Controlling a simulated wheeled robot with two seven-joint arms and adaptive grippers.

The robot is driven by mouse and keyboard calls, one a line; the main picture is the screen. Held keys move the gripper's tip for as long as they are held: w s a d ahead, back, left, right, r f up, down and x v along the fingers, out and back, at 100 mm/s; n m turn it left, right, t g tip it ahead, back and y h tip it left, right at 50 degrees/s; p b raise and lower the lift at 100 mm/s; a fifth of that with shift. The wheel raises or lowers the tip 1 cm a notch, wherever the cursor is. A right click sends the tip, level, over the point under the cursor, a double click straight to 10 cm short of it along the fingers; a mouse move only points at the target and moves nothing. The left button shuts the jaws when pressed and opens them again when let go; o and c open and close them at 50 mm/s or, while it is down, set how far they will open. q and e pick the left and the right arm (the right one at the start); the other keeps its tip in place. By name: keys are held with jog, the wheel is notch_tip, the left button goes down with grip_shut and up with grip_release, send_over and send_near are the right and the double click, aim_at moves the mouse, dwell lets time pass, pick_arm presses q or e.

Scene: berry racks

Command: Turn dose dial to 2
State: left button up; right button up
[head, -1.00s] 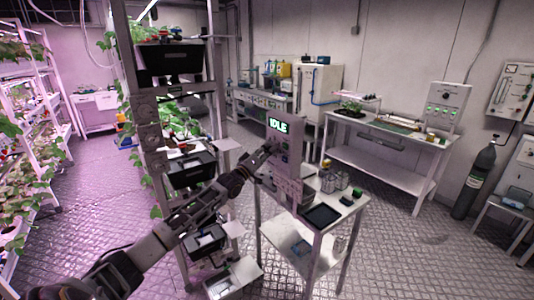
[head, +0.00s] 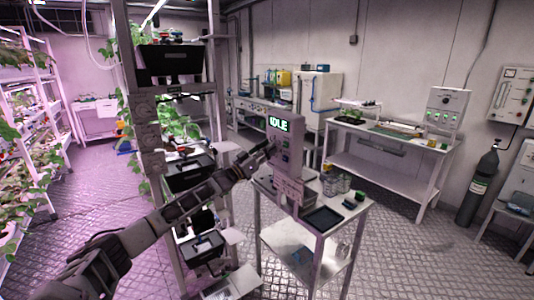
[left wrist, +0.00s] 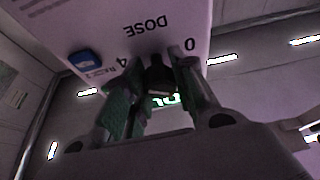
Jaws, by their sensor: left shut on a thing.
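The grey dosing box (head: 294,150) stands on a small white cart, its lit display (head: 279,124) reading IDLE. My left gripper (head: 268,150) reaches the box's front face just below the display. In the left wrist view the black dose dial (left wrist: 159,76) sits between the two fingers of my left gripper (left wrist: 155,84), which are shut on it. The word DOSE and the marks 0 and 4 show upside down on the panel (left wrist: 190,20) around it. The fingers hide much of the dial, and I cannot read its setting. My right gripper is not in view.
A blue button (left wrist: 85,62) sits beside the dial on the panel. The white cart (head: 283,236) also bears a dark tray (head: 323,218) and small containers. A tall rack (head: 131,90) with black bins stands close to my left arm. Patterned floor lies open at the right.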

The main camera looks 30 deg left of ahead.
pick_arm(q)
jog(key=m+g+h, duration=0.1)
jog(key=m, duration=0.2)
jog(key=m+g+h, duration=0.1)
jog(key=m, duration=0.2)
jog(key=m+g+h, duration=0.1)
jog(key=m, duration=0.2)
jog(key=shift+h+b, duration=0.3)
jog(key=shift+h, duration=0.1)
jog(key=shift+m+g+h, duration=0.3)
jog(key=shift+m+g, duration=0.2)
jog(key=shift+m, duration=0.9)
jog(key=shift+m+g+h, duration=0.3)
jog(key=shift+m+g, duration=0.2)
jog(key=shift+m, duration=0.9)
jog(key=o, duration=1)
jog(key=shift+o, duration=0.2)
jog(key=v, duration=1.2)
